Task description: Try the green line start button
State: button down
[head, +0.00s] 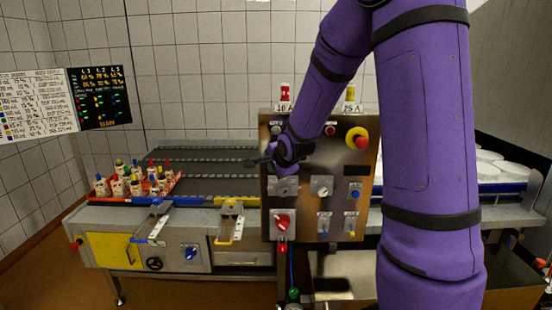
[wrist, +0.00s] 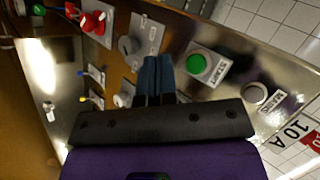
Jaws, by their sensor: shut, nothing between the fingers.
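The green button (wrist: 197,63) sits on a pale square plate on the steel control panel (wrist: 225,40) in the wrist view. My gripper (wrist: 157,62) is shut and empty, its blue fingertips pointing at the panel beside the green button, toward the grey knob's side. I cannot tell whether the tips touch the panel. In the head view my gripper (head: 268,160) is in front of the upper left of the control panel (head: 310,205) and the green button is hidden behind it.
A grey knob (wrist: 128,45) and a red rotary switch (wrist: 95,20) are close by on the panel. A red mushroom button on yellow (head: 357,138) is at the panel's upper right. Bottles in a red crate (head: 105,199) stand on the conveyor at left.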

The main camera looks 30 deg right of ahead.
jog(key=shift+w+d, duration=0.7)
jog(key=shift+w, duration=0.3)
jog(key=shift+w+d, duration=0.65)
jog(key=shift+w, duration=0.35)
jog(key=shift+w+d, duration=0.1)
dwell(0.6)
jog(key=shift+w+d, duration=0.15)
jog(key=shift+w, duration=0.1)
jog(key=shift+w+d, duration=0.25)
jog(key=shift+w, duration=0.15)
dwell(0.9)
dwell(0.3)
jog(key=shift+s+a, duration=0.5)
jog(key=shift+s, duration=0.25)
jog(key=s+a, duration=0.2)
jog(key=s, duration=0.2)
jog(key=shift+s+a, duration=0.1)
jog(key=shift+a, duration=0.3)
